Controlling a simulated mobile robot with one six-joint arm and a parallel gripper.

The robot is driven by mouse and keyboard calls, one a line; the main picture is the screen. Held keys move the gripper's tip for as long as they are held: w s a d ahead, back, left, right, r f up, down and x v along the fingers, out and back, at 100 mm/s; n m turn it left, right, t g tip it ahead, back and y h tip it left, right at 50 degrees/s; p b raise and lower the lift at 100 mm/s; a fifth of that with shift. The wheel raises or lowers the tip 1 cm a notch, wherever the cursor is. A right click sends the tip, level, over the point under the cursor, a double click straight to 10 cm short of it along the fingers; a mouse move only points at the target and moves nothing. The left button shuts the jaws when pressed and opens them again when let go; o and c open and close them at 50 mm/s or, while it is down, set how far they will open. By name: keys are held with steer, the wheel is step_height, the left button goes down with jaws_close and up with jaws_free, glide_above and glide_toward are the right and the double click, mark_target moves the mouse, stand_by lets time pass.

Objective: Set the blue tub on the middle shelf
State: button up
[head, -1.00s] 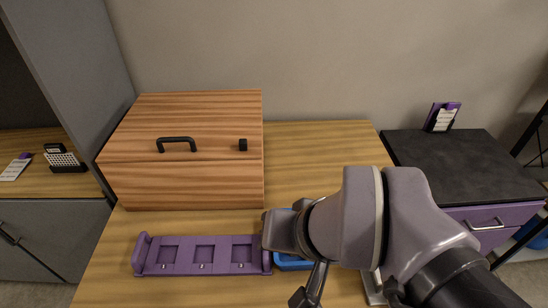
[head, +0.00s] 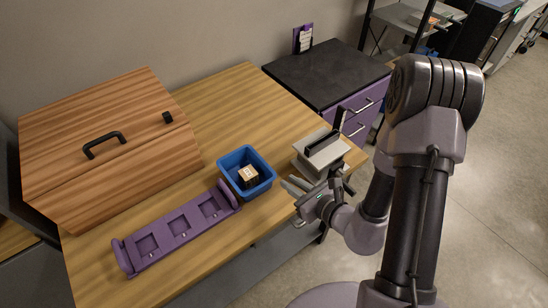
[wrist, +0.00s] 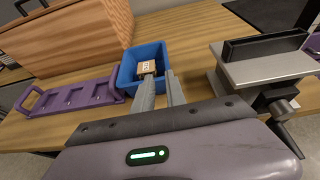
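The blue tub (head: 262,186) stands upright on the wooden table, just right of the purple tray's end. A small cardboard box (head: 248,175) lies inside it. My gripper (head: 290,184) is beside the tub on its right, near the table's front edge. In the wrist view its two fingers (wrist: 159,75) are apart with nothing between them and point toward the blue tub (wrist: 128,76). Whether a fingertip touches the tub is unclear. A rack with a grey shelf (head: 398,15) stands at the far top right; its other levels are mostly cut off or hidden.
A purple tray (head: 160,252) with square recesses lies left of the tub. A wooden box with a black handle (head: 104,145) stands behind it. A grey stand (head: 335,152) with a black slotted top is close right of my gripper. A dark-topped purple cabinet (head: 325,75) stands beyond; open floor lies right.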

mark_target(261, 161)
steer(key=w+f+b, duration=0.1)
steer(key=b, duration=0.2)
steer(key=w+a+f+b, duration=0.1)
steer(key=b, duration=0.2)
steer(key=w+a+f+b, duration=0.1)
steer(key=w+b, duration=0.1)
steer(key=b, duration=0.1)
steer(key=shift+f, duration=0.4)
steer(key=shift+w+a+b, duration=0.15)
steer(key=shift+w+b, duration=0.1)
steer(key=shift+b, duration=0.65)
steer(key=x, duration=0.6)
steer(key=shift+w+a+r, duration=0.25)
steer(key=shift+w, duration=0.2)
steer(key=x, duration=0.1)
steer(key=b+x, duration=0.1)
steer(key=x, duration=0.3)
steer(key=shift+w+a+r+b, duration=0.15)
steer(key=shift+w+r+b, duration=0.1)
steer(key=shift+b, duration=0.05)
steer(key=shift+s, duration=0.1)
jaws_close()
